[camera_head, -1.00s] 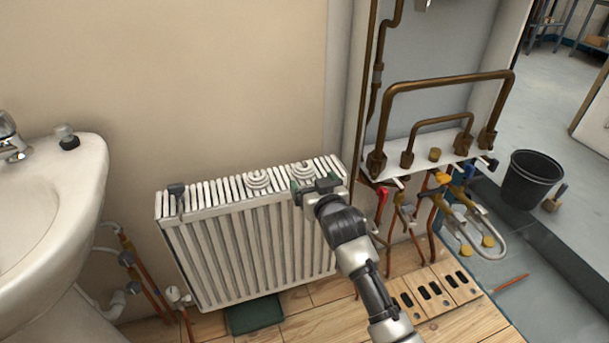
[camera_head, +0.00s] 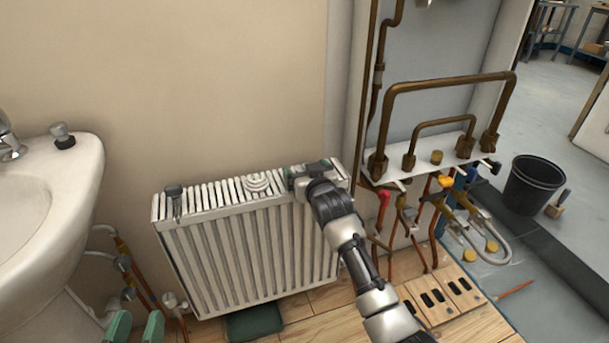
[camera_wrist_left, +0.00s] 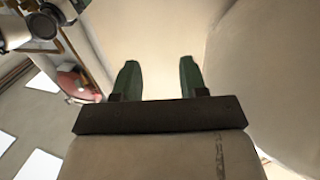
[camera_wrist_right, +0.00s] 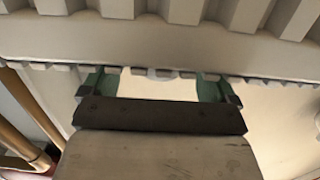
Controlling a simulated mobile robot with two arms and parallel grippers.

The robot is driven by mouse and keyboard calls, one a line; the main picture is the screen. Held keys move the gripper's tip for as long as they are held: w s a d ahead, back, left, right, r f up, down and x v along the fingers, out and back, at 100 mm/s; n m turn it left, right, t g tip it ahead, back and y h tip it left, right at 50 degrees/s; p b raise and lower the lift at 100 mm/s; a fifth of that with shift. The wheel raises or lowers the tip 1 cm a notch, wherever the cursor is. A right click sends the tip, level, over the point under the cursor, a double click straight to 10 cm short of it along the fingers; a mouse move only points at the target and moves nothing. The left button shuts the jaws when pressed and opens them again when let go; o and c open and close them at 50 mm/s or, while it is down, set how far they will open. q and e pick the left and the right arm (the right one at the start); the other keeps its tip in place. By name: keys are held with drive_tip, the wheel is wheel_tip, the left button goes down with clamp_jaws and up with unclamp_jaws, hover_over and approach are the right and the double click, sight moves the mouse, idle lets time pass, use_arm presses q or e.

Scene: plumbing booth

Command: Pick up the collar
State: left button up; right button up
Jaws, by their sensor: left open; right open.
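One white ringed collar (camera_head: 257,183) sits on top of the white radiator (camera_head: 250,245), left of my right gripper. A second white ringed piece stood further right on the radiator top; my right gripper (camera_head: 305,172) now covers that spot in the head view. In the right wrist view my right gripper (camera_wrist_right: 155,84) is open, and a small white rounded edge (camera_wrist_right: 160,73) shows between its green fingers; I cannot tell whether they touch it. My left gripper (camera_head: 135,326) is open and empty at the lower left, also in the left wrist view (camera_wrist_left: 159,78).
A washbasin (camera_head: 60,190) is at the left. Brown pipework (camera_head: 450,85) on a white shelf and a black bucket (camera_head: 533,185) are at the right. A green block (camera_head: 254,322) lies below the radiator.

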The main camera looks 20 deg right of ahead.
drive_tip(key=c, duration=1)
drive_tip(key=shift+o, duration=0.2)
drive_tip(key=shift+r, duration=0.1)
